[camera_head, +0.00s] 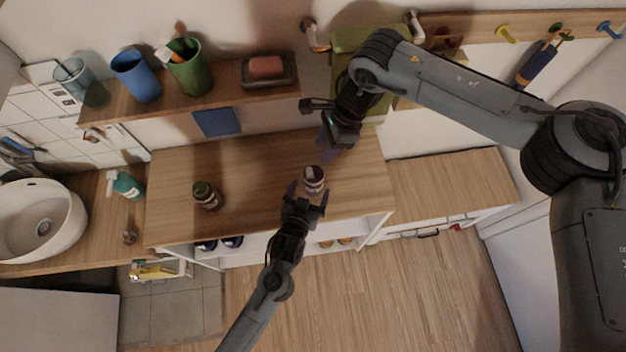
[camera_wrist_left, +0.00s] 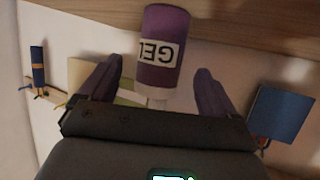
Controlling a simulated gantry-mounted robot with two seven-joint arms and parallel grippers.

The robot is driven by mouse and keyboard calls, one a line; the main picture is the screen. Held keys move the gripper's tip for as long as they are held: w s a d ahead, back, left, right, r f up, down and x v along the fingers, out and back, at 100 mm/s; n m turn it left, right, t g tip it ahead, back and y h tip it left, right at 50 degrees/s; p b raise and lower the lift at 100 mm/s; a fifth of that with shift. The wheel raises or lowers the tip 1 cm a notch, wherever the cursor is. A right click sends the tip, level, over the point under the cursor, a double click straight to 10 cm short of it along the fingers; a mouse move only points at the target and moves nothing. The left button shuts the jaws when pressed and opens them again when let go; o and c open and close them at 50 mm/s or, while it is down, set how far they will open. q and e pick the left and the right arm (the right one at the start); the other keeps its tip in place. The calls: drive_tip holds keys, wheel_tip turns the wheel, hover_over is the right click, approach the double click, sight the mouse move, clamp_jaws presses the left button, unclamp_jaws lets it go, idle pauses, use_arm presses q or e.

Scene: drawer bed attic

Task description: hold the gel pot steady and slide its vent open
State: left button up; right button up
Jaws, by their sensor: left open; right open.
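The gel pot (camera_head: 313,179) stands on the wooden top, dark purple with a pale top. In the left wrist view the purple pot (camera_wrist_left: 165,75) shows its white GEL label upside down. My left gripper (camera_head: 306,196) is open, its fingers at the pot's near side. In its wrist view the pot lies between the two spread fingers, with gaps on both sides. My right gripper (camera_head: 329,144) is open, above and just behind the pot, apart from it. The vent is too small to make out.
A brown jar with a green lid (camera_head: 207,195) stands to the left on the same wooden top (camera_head: 260,200). A shelf (camera_head: 215,103) behind holds cups and a soap dish (camera_head: 268,70). A soap bottle (camera_head: 127,186) and basin (camera_head: 40,222) are far left.

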sight(314, 181)
use_arm(q)
drive_tip(key=shift+x, duration=2.75)
